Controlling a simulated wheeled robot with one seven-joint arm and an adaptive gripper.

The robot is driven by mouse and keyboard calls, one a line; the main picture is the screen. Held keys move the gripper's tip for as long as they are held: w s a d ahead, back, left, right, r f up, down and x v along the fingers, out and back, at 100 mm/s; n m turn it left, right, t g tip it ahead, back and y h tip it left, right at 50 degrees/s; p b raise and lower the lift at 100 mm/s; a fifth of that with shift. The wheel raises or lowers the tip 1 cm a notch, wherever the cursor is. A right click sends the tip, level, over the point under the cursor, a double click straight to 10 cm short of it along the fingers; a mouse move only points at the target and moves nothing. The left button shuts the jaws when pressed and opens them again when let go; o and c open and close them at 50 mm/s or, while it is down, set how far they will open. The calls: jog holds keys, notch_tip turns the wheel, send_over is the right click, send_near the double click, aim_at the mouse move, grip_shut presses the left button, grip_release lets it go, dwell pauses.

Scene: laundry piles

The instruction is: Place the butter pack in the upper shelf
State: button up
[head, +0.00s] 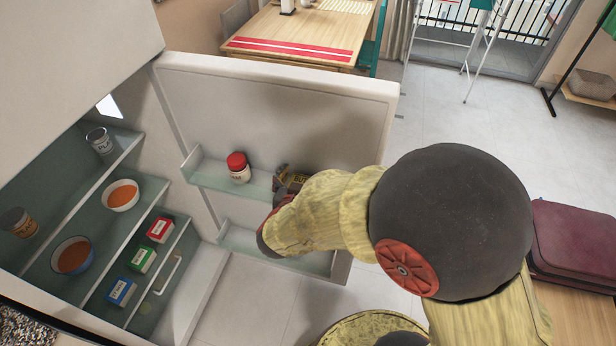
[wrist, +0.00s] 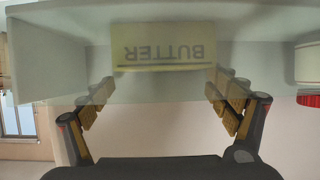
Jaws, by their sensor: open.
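The yellow butter pack (wrist: 165,53) is in the middle of the wrist view, its BUTTER lettering upside down. It appears to be at the pale translucent upper door shelf (wrist: 262,55). My gripper (wrist: 160,88) is open, with one finger on each side of the pack, apparently not pressing on it. In the head view my gripper (head: 283,180) is at the right end of the upper door shelf (head: 211,180). The pack cannot be made out clearly there, hidden by my gripper and arm. Whether the pack rests on the shelf floor cannot be told.
A red-lidded jar (head: 239,170) stands on the same door shelf, left of my gripper. The lower door shelf (head: 237,240) looks empty. The open fridge holds bowls (head: 121,196), jars and small boxes (head: 141,260) on its glass shelves. A wooden table (head: 285,35) stands behind the door.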

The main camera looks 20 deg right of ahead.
jog(key=shift+r, duration=0.25)
jog(key=r+p+v, duration=0.1)
jog(key=p+v, duration=0.4)
jog(key=v, duration=0.7)
jog(key=w+a+r+n+y, duration=0.4)
jog(key=a+r+n+y, duration=0.1)
jog(key=a+r+y, duration=0.6)
jog(key=s+d+r+n+g+h, duration=0.1)
jog(key=s+d+g, duration=0.1)
jog(key=s+d, duration=0.6)
jog(key=s+d+r+g+h, duration=0.2)
jog(key=s+d+g, duration=0.1)
jog(key=s+d, duration=0.5)
jog(key=shift+s+r+n+g+h, duration=0.15)
jog(key=shift+s+n+g+h, duration=0.2)
jog(key=shift+s, duration=0.65)
jog(key=shift+d, duration=0.1)
jog(key=shift+c, duration=0.5)
